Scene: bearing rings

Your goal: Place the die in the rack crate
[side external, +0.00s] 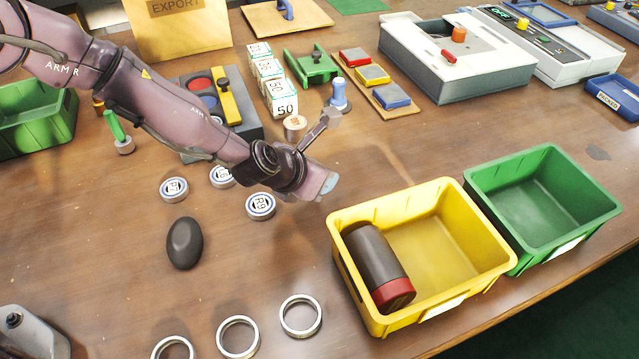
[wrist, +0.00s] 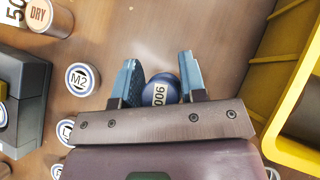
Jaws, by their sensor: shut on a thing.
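My gripper (wrist: 157,72) is shut on a round blue piece with a pale number label (wrist: 160,90), which I take to be the die. It sits between the two blue fingers in the wrist view. In the side view my gripper (side external: 328,186) is above the table, just behind and left of the yellow crate, and the held piece is hidden. The yellow crate (side external: 474,281) holds a dark cylinder with a red end; it also shows at the right of the wrist view (wrist: 284,65). A green crate (side external: 497,196) stands to its right. I cannot read which is the rack crate.
Labelled discs (side external: 260,206) lie left of my gripper. A dark egg-shaped object (side external: 184,243) and several metal rings (side external: 300,316) lie nearer the front. A cup marked DRY (side external: 294,124) and white boxes marked 50 (side external: 281,99) stand behind. Another green bin (side external: 30,125) is far left.

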